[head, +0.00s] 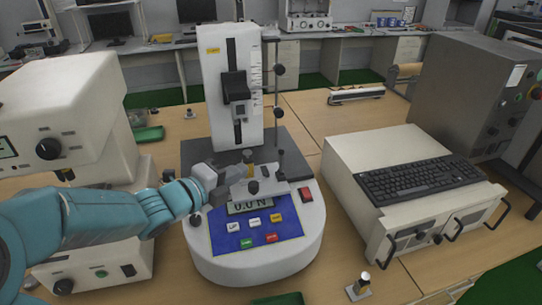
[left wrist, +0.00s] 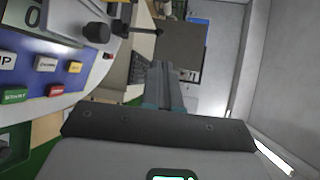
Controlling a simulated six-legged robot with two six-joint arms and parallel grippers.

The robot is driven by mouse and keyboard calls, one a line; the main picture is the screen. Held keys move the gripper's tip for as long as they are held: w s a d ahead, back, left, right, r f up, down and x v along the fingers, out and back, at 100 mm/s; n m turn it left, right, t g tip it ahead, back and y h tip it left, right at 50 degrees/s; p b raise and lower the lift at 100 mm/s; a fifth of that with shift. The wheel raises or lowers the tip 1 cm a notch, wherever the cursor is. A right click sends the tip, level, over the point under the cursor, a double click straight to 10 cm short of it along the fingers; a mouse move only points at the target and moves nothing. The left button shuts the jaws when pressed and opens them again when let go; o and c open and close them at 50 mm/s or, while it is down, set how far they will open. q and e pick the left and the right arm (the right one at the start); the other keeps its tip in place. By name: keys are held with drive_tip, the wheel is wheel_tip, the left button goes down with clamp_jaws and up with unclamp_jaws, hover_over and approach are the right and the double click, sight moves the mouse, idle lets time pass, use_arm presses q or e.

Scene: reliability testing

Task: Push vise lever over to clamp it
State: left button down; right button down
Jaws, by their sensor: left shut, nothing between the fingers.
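The force tester (head: 250,245) stands on the bench in the middle of the head view, with a display reading 0.0 N. Its small pale vise (head: 262,183) sits on the base above the display, with dark knobs (head: 253,187). In the left wrist view a dark knob (left wrist: 97,32) and a thin rod with a small ball end (left wrist: 158,32) show near the top; I cannot tell which is the lever. My left gripper (head: 216,182) is shut and empty at the vise's left side. It partly hides the vise, and contact is unclear. My right gripper is not in view.
A column with a dark carriage (head: 236,90) rises behind the vise, beside a thin rod with knobs (head: 279,71). A white machine (head: 60,110) stands at left. A pale unit (head: 365,160) bearing a keyboard (head: 420,179) stands at right.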

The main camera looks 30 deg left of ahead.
sight(279, 153)
use_arm(q)
drive_tip(key=p+x, duration=0.2)
drive_tip(key=x, duration=0.9)
drive_tip(key=shift+w+a, duration=0.15)
drive_tip(key=shift+w, duration=0.05)
drive_tip(key=shift+w+f, duration=0.1)
drive_tip(key=shift+w, duration=0.35)
drive_tip(key=shift+w, duration=0.1)
